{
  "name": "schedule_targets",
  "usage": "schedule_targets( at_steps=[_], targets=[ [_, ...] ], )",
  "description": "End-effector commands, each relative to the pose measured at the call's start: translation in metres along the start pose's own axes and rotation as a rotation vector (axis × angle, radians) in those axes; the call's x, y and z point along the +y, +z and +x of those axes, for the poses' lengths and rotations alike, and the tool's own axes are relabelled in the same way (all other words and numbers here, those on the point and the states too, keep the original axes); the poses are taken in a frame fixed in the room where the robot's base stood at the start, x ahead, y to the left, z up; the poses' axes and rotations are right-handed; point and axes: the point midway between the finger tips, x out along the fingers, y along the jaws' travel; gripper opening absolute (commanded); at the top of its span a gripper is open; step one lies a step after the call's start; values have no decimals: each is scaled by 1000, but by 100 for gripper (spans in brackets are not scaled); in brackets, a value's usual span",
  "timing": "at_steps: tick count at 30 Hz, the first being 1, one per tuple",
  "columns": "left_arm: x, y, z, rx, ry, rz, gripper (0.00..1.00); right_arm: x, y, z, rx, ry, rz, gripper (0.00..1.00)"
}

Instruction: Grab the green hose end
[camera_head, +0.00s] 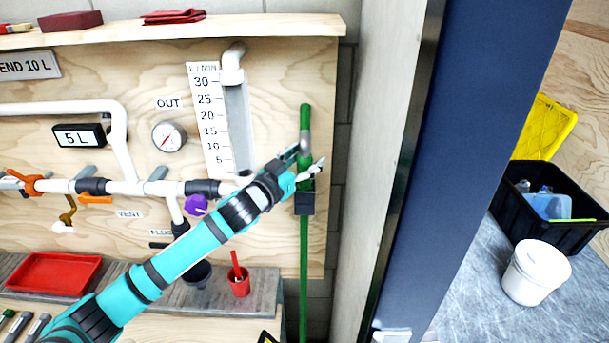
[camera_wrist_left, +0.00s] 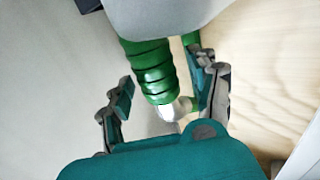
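The green hose (camera_head: 304,265) runs upright along the right edge of the plywood board, through a black holder (camera_head: 305,203). Its green end (camera_head: 305,115) stands up above the holder, with a grey section just under it. My left gripper (camera_head: 306,168) is at the hose between the end and the holder, and partly hides it. In the left wrist view the ribbed green hose end (camera_wrist_left: 150,72) lies between the two spread fingers of my left gripper (camera_wrist_left: 165,95). The left finger is apart from it; the right finger is close, and contact is unclear. My right gripper is not in view.
A flow gauge (camera_head: 237,120), white pipes and a dial (camera_head: 169,137) are on the board left of the hose. A grey-and-blue post (camera_head: 440,170) stands to the right. A red cup (camera_head: 239,285) and red tray (camera_head: 55,274) sit below on the shelf.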

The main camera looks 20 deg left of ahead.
Motion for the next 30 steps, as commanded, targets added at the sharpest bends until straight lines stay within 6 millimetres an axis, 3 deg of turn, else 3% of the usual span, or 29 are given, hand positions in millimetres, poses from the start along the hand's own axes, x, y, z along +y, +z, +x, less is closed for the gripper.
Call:
schedule_targets(
  at_steps=[2,13,26,30],
  targets=[
    [0,0,0,0,0,0,48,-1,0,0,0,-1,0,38],
    [0,0,0,0,0,0,0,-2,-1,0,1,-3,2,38],
    [0,-2,0,2,0,1,0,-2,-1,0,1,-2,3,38],
    [-1,-14,0,5,-1,3,0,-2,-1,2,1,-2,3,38]
  ],
)
